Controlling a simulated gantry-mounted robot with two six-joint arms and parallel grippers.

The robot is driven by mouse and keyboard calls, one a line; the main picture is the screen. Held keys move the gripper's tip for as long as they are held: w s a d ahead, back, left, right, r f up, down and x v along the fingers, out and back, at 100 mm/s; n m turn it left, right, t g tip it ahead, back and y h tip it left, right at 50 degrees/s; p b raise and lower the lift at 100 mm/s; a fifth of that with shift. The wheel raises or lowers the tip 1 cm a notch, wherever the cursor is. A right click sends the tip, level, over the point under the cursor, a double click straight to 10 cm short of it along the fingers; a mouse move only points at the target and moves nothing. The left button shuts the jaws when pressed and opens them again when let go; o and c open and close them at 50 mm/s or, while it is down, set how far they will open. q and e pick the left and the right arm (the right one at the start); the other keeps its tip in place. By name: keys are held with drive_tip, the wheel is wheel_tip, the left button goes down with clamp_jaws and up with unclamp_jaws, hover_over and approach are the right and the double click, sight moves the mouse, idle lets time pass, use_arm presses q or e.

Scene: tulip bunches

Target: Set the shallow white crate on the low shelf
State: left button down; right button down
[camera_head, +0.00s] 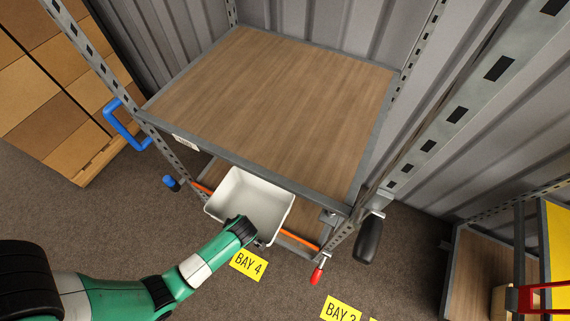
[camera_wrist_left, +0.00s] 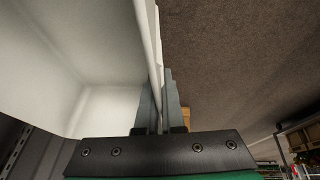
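The shallow white crate (camera_head: 226,190) is empty and sits at the front of the low shelf (camera_head: 300,222), below the wooden upper shelf board. Its near part sticks out past the orange front edge of the low shelf. I cannot tell whether its base touches the shelf. My left gripper (camera_head: 243,228) is at the crate's near wall. In the left wrist view, the gripper's two fingers (camera_wrist_left: 159,105) are on either side of the crate wall (camera_wrist_left: 153,50), closed on it. My right gripper is not in view.
The upper shelf board (camera_head: 275,95) is bare and overhangs the low shelf. Rack posts (camera_head: 170,150) stand at the sides, with a blue handle (camera_head: 125,125) at left and a black handle (camera_head: 369,238) and red-tipped lever (camera_head: 317,274) at right. Yellow BAY 4 label (camera_head: 248,265) lies in front.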

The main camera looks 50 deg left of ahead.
sight(240, 200)
use_arm(q)
drive_tip(key=w+a+f+b, duration=0.1)
drive_tip(key=a+b, duration=0.1)
drive_tip(key=w+a+f+b, duration=0.2)
drive_tip(key=a, duration=0.1)
drive_tip(key=w+a+f+b, duration=0.1)
drive_tip(key=a+f+b, duration=0.1)
drive_tip(key=b, duration=0.1)
drive_tip(key=shift+w+a, duration=0.4)
drive_tip(key=a+f+b, duration=0.1)
drive_tip(key=w+a+f+b, duration=0.2)
drive_tip(key=f+b, duration=0.1)
drive_tip(key=shift+w+a+f, duration=0.1)
drive_tip(key=f+b, duration=0.2)
drive_tip(key=b, duration=0.1)
drive_tip(key=f+b, duration=0.1)
drive_tip(key=f, duration=0.1)
drive_tip(key=shift+w+a+b, duration=0.3)
drive_tip(key=shift+a+b, duration=0.05)
drive_tip(key=shift+a, duration=0.05)
drive_tip(key=shift+r, duration=0.15)
drive_tip(key=c, duration=1)
unclamp_jaws()
drive_tip(key=shift+s, duration=0.1)
drive_tip(key=shift+c, duration=0.2)
